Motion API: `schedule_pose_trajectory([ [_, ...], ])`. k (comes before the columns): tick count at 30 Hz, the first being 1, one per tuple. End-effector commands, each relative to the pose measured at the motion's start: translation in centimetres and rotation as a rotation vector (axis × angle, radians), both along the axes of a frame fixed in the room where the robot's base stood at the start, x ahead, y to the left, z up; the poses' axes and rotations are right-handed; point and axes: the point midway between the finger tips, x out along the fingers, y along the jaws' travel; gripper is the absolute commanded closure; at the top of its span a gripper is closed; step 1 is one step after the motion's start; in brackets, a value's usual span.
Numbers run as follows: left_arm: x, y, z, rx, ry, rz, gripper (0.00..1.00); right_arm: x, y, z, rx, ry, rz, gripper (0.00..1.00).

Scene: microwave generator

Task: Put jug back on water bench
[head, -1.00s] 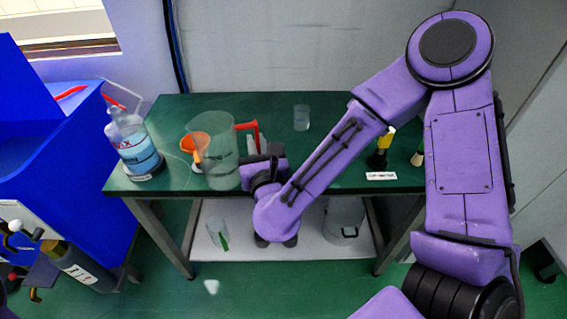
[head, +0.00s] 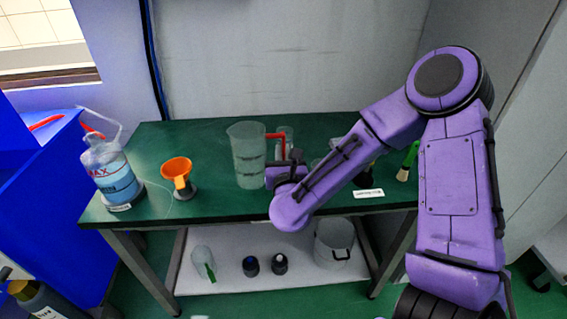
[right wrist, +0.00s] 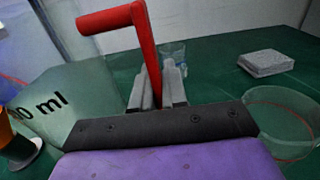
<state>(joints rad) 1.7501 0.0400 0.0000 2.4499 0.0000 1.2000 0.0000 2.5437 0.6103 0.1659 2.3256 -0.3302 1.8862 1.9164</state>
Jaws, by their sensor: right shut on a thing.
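The jug (head: 247,155) is a clear measuring jug with a red handle (head: 277,137). It is upright at the middle of the green bench (head: 220,205); whether its base touches the top is hard to tell. My right gripper (head: 287,165) is at the jug's right side, shut on the handle. In the right wrist view the grey fingers (right wrist: 157,88) close around the red handle (right wrist: 140,40), and part of the jug wall (right wrist: 60,100) with "ml" print shows at left. My left gripper is not in view.
An orange funnel (head: 177,172) and a blue-liquid bottle (head: 112,175) stand left of the jug. A clear round container (right wrist: 285,120) and a grey block (right wrist: 266,63) lie to the right in the wrist view. The lower shelf holds a bucket (head: 333,242) and bottles.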

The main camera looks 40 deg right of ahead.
Motion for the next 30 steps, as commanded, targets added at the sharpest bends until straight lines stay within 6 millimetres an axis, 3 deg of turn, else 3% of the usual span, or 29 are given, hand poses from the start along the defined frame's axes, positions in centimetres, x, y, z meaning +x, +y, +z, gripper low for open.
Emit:
schedule_pose_trajectory([
  [4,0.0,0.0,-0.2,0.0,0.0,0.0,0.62,0.0,-0.1,-2.8,-0.002,0.004,0.001,1.0],
  [17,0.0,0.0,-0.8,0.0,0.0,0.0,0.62,0.0,-0.1,-3.7,0.002,-0.001,-0.001,1.0],
  [18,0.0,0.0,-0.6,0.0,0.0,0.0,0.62,0.0,-0.1,-3.5,0.001,-0.001,0.0,0.74],
  [19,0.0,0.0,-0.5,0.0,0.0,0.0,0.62,0.0,-0.1,-3.5,0.0,0.0,0.0,0.65],
  [30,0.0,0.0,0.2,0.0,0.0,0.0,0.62,0.0,0.0,-2.7,0.0,0.0,0.0,0.62],
])
